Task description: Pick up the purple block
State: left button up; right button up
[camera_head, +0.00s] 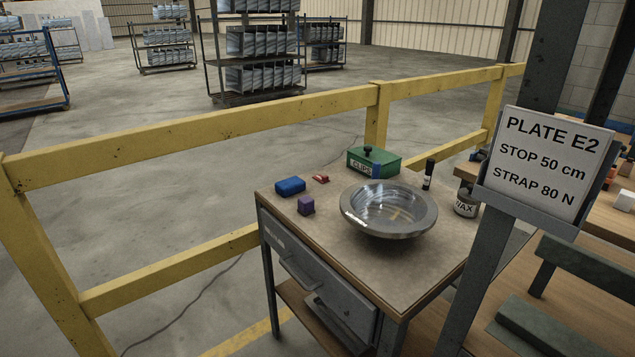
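The purple block (306,205) is a small cube on the left part of the small table's top (357,259). It sits just in front of a blue block (290,186) and to the left of a round grey basin (389,209). Nothing covers it. Neither of my grippers shows in the head view.
A small red object (320,178), a green box (373,162), a black marker (428,173) and a wax tin (466,203) also stand on the table. A yellow railing (190,147) runs behind it. A sign (547,165) on a post stands at right.

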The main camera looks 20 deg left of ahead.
aim_at(306, 204)
jog(key=i+j+z, duration=0.3)
jog(key=j, duration=0.35)
jog(key=i+j+z, duration=0.1)
jog(key=j, duration=0.25)
jog(key=i+j+z, duration=0.3)
jog(key=j, duration=0.4)
jog(key=i, duration=0.05)
